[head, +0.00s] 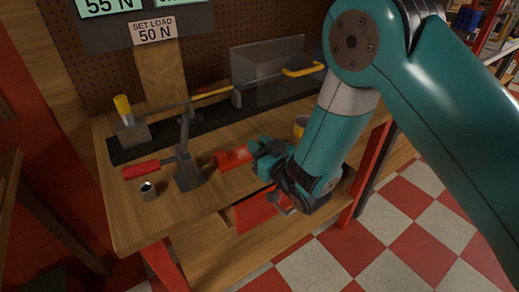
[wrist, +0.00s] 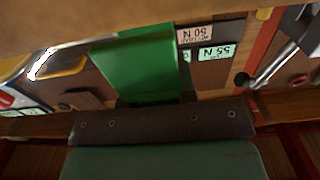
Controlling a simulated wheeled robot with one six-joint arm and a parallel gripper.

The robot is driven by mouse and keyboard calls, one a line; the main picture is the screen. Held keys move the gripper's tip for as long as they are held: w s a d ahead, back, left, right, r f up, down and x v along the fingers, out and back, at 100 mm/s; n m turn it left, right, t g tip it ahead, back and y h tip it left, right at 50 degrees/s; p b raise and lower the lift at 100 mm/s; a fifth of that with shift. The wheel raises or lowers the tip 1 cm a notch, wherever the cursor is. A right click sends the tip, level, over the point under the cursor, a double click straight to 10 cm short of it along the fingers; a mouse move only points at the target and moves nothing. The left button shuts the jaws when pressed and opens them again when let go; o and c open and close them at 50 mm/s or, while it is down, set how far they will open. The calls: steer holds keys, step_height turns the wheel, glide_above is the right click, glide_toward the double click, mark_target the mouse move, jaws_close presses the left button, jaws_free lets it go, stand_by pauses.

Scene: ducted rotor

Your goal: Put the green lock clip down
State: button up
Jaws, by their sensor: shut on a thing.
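My gripper (head: 262,158) is low over the wooden bench near its front edge, pointing toward the left and back. In the wrist view the dark gripper bar (wrist: 160,122) crosses the lower part of the picture. The green lock clip (wrist: 138,65) sticks out beyond that bar, and my gripper is shut on it. The fingertips are mostly hidden there. In the head view I cannot make out the clip. Whether the clip touches the bench cannot be told.
A red block (head: 233,158) is just left of my gripper. The bench's front-left corner is bare.

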steer(key=shift+f, duration=0.2)
steer(key=shift+f, duration=0.2)
steer(key=o, duration=0.9)
steer(key=shift+r, duration=0.15)
